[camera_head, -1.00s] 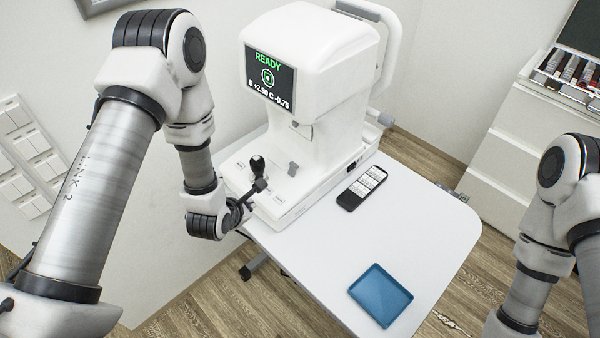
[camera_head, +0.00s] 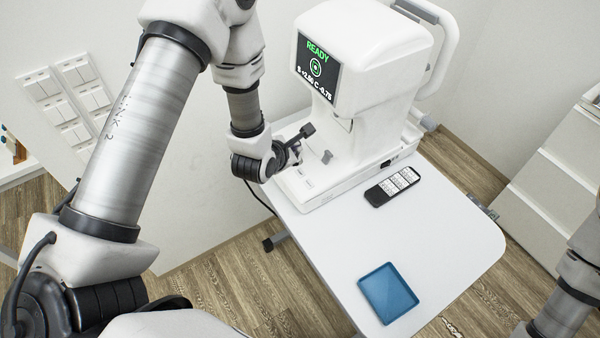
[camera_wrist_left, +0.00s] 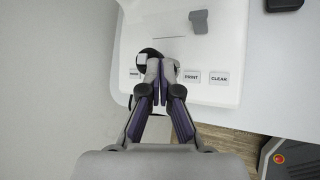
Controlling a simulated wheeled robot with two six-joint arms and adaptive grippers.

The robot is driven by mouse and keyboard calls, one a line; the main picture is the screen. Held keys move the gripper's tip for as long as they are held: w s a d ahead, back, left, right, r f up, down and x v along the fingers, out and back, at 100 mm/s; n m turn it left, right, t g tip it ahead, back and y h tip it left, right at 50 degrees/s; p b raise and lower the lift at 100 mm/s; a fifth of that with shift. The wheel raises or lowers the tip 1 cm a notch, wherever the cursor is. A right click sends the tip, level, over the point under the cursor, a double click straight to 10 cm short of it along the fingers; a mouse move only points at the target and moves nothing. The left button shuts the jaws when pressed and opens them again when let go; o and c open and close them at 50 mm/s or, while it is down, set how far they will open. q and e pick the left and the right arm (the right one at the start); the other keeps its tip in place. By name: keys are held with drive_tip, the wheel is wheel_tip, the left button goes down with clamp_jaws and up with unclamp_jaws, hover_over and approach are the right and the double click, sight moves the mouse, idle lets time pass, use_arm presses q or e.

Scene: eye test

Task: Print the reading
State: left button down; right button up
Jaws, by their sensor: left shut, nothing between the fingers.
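The white eye-test machine (camera_head: 350,110) stands on the table. Its screen (camera_head: 318,68) shows green READY and a line of values. My left gripper (camera_head: 307,131) is over the left front of the machine's base, its fingers together and empty. In the left wrist view, the fingertips (camera_wrist_left: 157,68) appear between a left button (camera_wrist_left: 135,75) and the PRINT button (camera_wrist_left: 192,77). The CLEAR button (camera_wrist_left: 219,79) is further right. A dark round part, likely the joystick (camera_wrist_left: 151,54), is partly behind the fingertips. Contact cannot be told. My right gripper is out of view.
A dark handset with white labels (camera_head: 393,187) and a blue tray (camera_head: 374,303) lie on the white table (camera_head: 440,225). Much of the tabletop is clear. A grey lever-like part (camera_head: 327,156) rises from the base beside my gripper. White drawers (camera_head: 555,180) stand right.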

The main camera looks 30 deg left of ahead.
sight(298, 176)
use_arm(q)
drive_tip(key=f+b, duration=0.1)
drive_tip(key=f, duration=0.1)
drive_tip(key=f+b, duration=0.2)
drive_tip(key=f, duration=0.1)
drive_tip(key=w+f+b, duration=0.1)
drive_tip(key=f+b, duration=0.1)
drive_tip(key=f, duration=0.1)
drive_tip(key=shift+d, duration=0.25)
idle(1.0)
drive_tip(key=shift+f+b, duration=0.35)
drive_tip(key=shift+b, duration=0.1)
drive_tip(key=shift+f+b, duration=0.3)
drive_tip(key=shift+b, duration=0.05)
idle(0.6)
drive_tip(key=shift+r+p, duration=0.5)
drive_tip(key=shift+r, duration=0.25)
drive_tip(key=shift+s+a+r+p, duration=0.1)
drive_tip(key=shift+s+r+p, duration=0.1)
drive_tip(key=shift+r+p, duration=0.9)
drive_tip(key=shift+s+a+r+p, duration=0.15)
drive_tip(key=shift+r+p, duration=0.5)
drive_tip(key=shift+r, duration=0.8)
